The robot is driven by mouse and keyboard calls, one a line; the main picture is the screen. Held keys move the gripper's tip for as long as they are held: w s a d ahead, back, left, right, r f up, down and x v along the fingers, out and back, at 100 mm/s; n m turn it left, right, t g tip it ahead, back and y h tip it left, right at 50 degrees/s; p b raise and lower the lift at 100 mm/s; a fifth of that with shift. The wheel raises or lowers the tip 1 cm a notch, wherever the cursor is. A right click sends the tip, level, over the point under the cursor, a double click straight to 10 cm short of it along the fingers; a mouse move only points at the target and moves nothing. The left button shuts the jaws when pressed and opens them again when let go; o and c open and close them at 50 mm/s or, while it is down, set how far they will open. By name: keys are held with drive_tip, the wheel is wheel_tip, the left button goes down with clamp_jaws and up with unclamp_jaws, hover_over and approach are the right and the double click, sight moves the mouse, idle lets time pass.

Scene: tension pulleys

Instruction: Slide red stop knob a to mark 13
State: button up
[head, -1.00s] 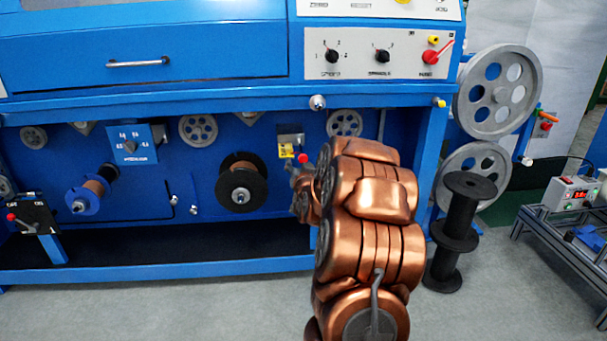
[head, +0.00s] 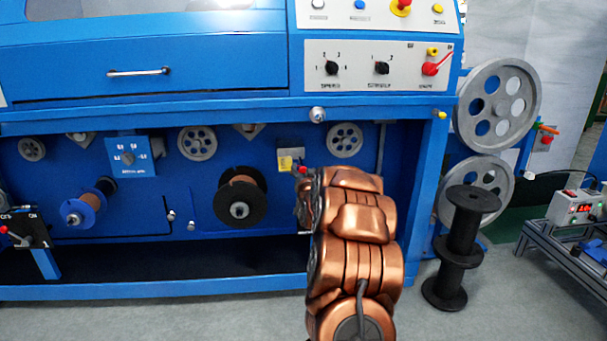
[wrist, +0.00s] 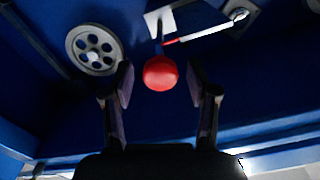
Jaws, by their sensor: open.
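The red stop knob (wrist: 160,73) is a round red ball between the two open fingers of my gripper (wrist: 158,85) in the wrist view. A gap shows on each side of it, and I see no finger touching it. In the head view the knob (head: 303,170) is a small red dot just left of the top of my copper-coloured arm. My gripper's fingers are mostly hidden by the arm there. A red pointer (wrist: 172,42) and a pale plate lie beyond the knob in the wrist view. The scale marks are too small to read.
A grey pulley wheel (wrist: 94,49) sits left of the knob in the wrist view. A dark spool (head: 240,197) is on the blue panel left of my arm. A black spool stand (head: 460,248) is on the floor to the right.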

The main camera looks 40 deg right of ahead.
drive_tip(key=shift+w+d, duration=0.25)
drive_tip(key=shift+w, duration=0.2)
clamp_jaws()
idle(0.4)
